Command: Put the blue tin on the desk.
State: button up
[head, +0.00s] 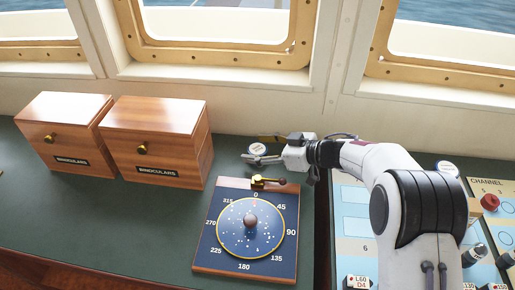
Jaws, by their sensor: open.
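A small round tin (257,148) with a pale lid and a bluish label shows at my gripper's fingers, above the compass board in the picture. The fingers partly hide it, and I cannot tell whether it touches them or rests on the desk. My gripper (262,157) is open, low over the back of the desk, and points left. The desk (100,200) has a dark green top. A similar round lid (447,168) with a blue mark shows on the right, behind my arm, partly hidden.
Two wooden binocular boxes (64,130) (155,140) stand at the left. A blue compass board (246,262) with a brass lever (262,182) lies at the front middle. A control console (355,222) with knobs and buttons fills the right. Windows line the back. Desk is clear at front left.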

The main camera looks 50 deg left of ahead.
jog(key=v, duration=1.1)
jog(key=shift+w+d, duration=0.1)
jog(key=shift+d, duration=0.1)
jog(key=shift+r, duration=0.1)
dwell(0.4)
